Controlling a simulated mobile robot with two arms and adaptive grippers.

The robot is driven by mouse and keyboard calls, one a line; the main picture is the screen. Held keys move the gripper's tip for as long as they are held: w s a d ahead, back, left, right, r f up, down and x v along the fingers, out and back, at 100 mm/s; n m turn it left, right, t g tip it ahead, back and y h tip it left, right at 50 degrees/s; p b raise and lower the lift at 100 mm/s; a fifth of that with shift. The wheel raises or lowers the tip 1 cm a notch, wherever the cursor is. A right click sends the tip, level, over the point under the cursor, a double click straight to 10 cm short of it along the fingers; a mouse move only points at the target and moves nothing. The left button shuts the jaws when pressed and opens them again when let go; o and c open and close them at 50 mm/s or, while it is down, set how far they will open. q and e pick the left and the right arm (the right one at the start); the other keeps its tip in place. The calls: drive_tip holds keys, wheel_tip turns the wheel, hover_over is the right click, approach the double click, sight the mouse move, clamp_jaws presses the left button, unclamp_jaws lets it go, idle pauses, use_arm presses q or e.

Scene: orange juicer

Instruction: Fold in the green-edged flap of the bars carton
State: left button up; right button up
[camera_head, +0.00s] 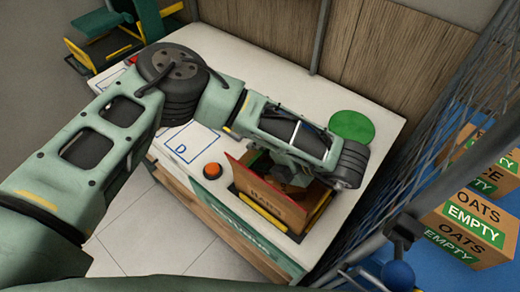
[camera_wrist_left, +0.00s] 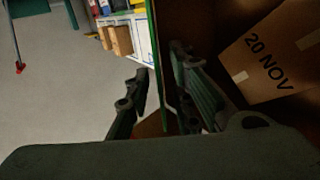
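The bars carton (camera_head: 268,200), brown with dark lettering, stands on the white tabletop, and my left gripper covers part of it. In the left wrist view a flap with a thin green edge (camera_wrist_left: 158,65) stands nearly edge-on. My left gripper (camera_head: 290,178) is at the carton in the head view. In the left wrist view its fingers (camera_wrist_left: 160,100) are spread, one on each side of the green edge; I cannot tell whether either touches it. A cardboard piece marked "20 NOV" (camera_wrist_left: 270,60) shows beyond the right finger. My right gripper is out of view.
A green disc (camera_head: 352,126) lies behind my left gripper. A wire mesh (camera_head: 440,150) rises at the right, with "OATS EMPTY" boxes (camera_head: 468,225) beyond.

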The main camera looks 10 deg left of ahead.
use_arm(q)
clamp_jaws()
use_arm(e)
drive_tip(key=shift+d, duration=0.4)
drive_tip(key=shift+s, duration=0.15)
use_arm(q)
drive_tip(key=shift+d+f+b, duration=0.15)
drive_tip(key=shift+f+b, duration=0.15)
drive_tip(key=shift+b, duration=0.2)
drive_tip(key=shift+s+d+t+y+b, duration=0.1)
drive_tip(key=shift+t+y+b, duration=0.3)
drive_tip(key=shift+y, duration=0.2)
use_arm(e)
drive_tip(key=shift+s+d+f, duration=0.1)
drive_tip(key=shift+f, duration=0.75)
use_arm(q)
drive_tip(key=shift+c, duration=2.3)
unclamp_jaws()
drive_tip(key=o, duration=0.5)
drive_tip(key=shift+c, duration=0.2)
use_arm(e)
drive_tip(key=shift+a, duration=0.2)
